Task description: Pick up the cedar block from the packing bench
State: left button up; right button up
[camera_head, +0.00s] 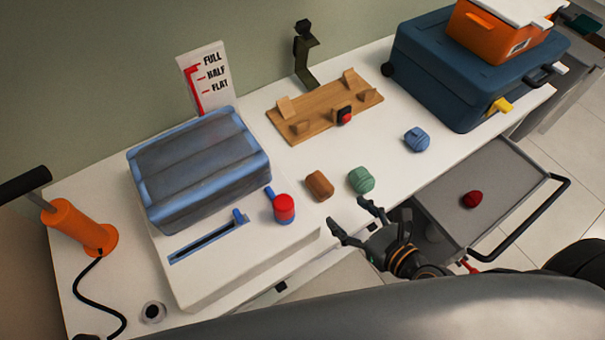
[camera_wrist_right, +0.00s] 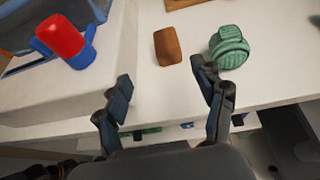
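The cedar block (camera_head: 319,185) is a small brown block with rounded edges. It lies on the white packing bench (camera_head: 385,175) near the front edge, between a red-and-blue valve piece and a green ribbed bundle. In the right wrist view the cedar block (camera_wrist_right: 168,46) is fully visible beyond the fingertips. My right gripper (camera_head: 350,213) is open and empty at the bench's front edge, apart from the block and just short of it. In the right wrist view its two fingers (camera_wrist_right: 162,75) are spread, with bare bench between them. My left gripper is not in view.
The green bundle (camera_head: 361,180) sits close to the right of the block. The red-and-blue piece (camera_head: 284,208) stands to its left on a raised white base. A blue bundle (camera_head: 417,139) lies further right. An open grey drawer (camera_head: 500,175) holds a red item (camera_head: 472,199).

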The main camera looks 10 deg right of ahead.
aim_at(326, 190)
jog(key=x, duration=0.4)
jog(key=shift+w+d+r, duration=0.1)
jog(key=shift+d+r, duration=0.05)
jog(key=shift+r, duration=0.1)
jog(key=x, duration=0.3)
jog(key=shift+w+f, duration=0.2)
jog(key=shift+w, duration=0.05)
jog(key=shift+w+f, duration=0.1)
jog(key=shift+w, duration=0.1)
jog(key=shift+x, duration=0.9)
jog(key=x, duration=0.3)
jog(key=shift+w+d+f, duration=0.2)
jog(key=shift+d+f, duration=0.05)
jog(key=shift+w+a, duration=0.1)
jog(key=shift+w, duration=0.05)
jog(key=shift+c, duration=1)
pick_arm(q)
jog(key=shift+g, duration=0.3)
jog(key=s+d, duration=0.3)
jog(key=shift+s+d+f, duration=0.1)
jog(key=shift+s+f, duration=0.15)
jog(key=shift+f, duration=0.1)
pick_arm(e)
jog(key=c, duration=1)
